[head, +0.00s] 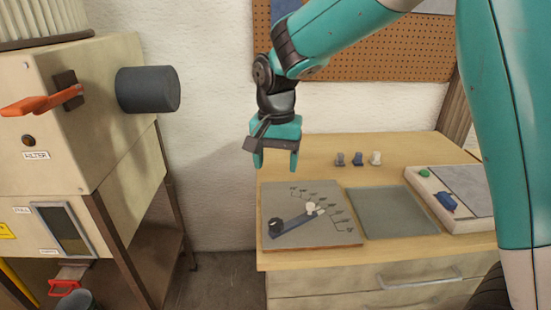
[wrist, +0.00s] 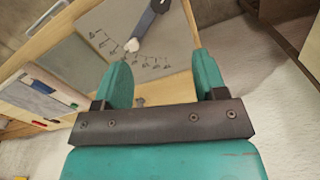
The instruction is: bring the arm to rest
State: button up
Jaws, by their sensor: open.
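My gripper (head: 275,160) hangs from my teal arm above the back left part of the wooden bench, its fingers pointing down. It is open, and nothing shows between its two teal fingers. The wrist view also shows my gripper (wrist: 160,75) with its fingers apart. Below it and to the right in the head view, a grey board (head: 320,228) with a marked scale lies on the bench. The board also shows in the wrist view (wrist: 100,25).
A plain grey-green mat (head: 397,212) lies right of the board. Several small pegs (head: 358,159) stand behind it. A tray (head: 455,210) with a blue and a green piece is at the right. A beige machine (head: 90,110) with an orange handle and dark cylinder stands left.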

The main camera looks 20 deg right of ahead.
jog(key=s+a+r+n+y, duration=0.2)
jog(key=s+n, duration=0.4)
jog(key=s, duration=0.6)
jog(key=s+a+r+n+y, duration=0.2)
jog(key=s+n, duration=0.5)
jog(key=s, duration=0.5)
jog(key=shift+s+a+r+n, duration=0.25)
jog(key=shift+a+n, duration=0.05)
jog(key=shift+a, duration=0.05)
